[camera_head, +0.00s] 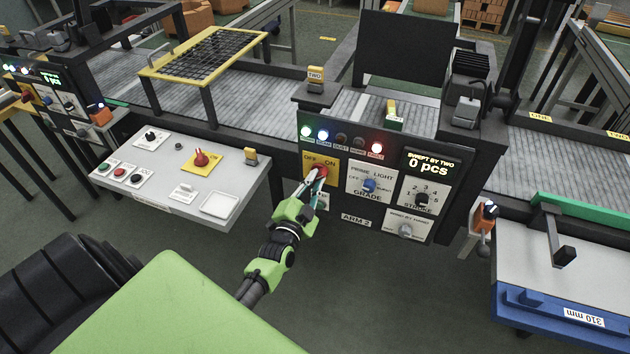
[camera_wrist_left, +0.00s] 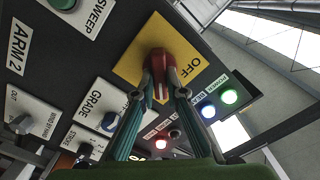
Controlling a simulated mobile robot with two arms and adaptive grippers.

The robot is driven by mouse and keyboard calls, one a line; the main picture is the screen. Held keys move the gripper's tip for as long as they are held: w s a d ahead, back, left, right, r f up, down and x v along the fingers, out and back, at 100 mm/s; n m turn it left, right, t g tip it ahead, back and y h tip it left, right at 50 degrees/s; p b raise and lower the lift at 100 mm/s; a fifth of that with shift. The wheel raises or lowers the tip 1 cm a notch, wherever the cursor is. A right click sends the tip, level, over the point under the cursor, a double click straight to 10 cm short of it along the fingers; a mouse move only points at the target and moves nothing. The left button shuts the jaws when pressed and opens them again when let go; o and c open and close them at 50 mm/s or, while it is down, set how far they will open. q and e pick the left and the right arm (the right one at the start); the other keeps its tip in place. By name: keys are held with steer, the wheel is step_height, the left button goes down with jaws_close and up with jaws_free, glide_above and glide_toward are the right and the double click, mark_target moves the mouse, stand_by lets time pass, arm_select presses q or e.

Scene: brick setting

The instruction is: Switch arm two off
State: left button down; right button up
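The ARM 2 control panel (camera_head: 338,218) is a dark upright box with a yellow plate (camera_head: 309,158) marked OFF and ON. A red rotary knob (camera_wrist_left: 165,62) sits on that plate. My left gripper (camera_head: 318,177) reaches it from below. In the left wrist view my left gripper (camera_wrist_left: 161,85) has one finger on each side of the knob, closed on it. The word ON is hidden there behind the fingers. My right gripper is not in view.
Green (camera_head: 306,131), blue (camera_head: 323,134) and red (camera_head: 377,149) lamps glow above. A GRADE knob (camera_head: 369,185), STROKE knob (camera_head: 423,200) and display (camera_head: 428,163) are to the right. A grey console (camera_head: 150,180) with a red switch (camera_head: 201,159) stands left.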

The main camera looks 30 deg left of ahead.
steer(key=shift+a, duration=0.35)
arm_select(q)
steer(key=shift+n, duration=1.4)
steer(key=n, duration=0.6)
steer(key=n+b, duration=0.1)
steer(key=n, duration=0.7)
steer(key=shift+a+n+b, duration=0.15)
steer(key=shift+n+b, duration=0.2)
steer(key=shift+n, duration=0.05)
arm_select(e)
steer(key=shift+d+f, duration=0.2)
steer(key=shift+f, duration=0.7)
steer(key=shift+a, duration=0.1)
